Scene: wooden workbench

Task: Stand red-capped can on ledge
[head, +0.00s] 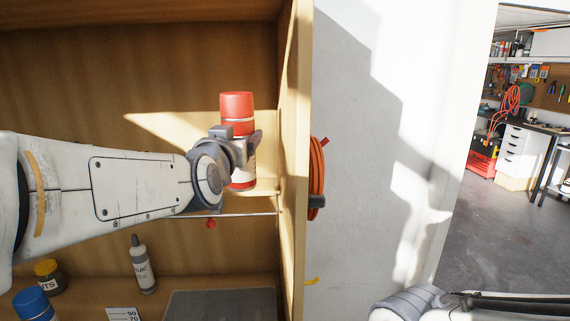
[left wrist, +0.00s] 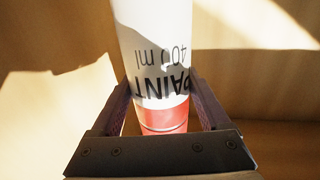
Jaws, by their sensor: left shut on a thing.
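The red-capped can (head: 237,108) is white with a red band at its base and is upright in the head view. My left gripper (head: 243,140) is shut around its middle. In the left wrist view the can (left wrist: 160,60) sits between the two fingers, with "PAINT 400 ml" lettering upside down. The ledge (head: 265,192) is a pale wooden shelf in the cabinet, behind and below the can, partly hidden by my left arm. Whether the can's base touches it, I cannot tell. My right gripper is out of view.
The cabinet's side wall (head: 295,150) stands close to the right of the can. A thin metal rail (head: 245,214) runs along the ledge's front. Below are a grey-capped bottle (head: 143,265), a yellow-lidded jar (head: 48,278), a blue-capped container (head: 33,306) and a dark grey mat (head: 222,305).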

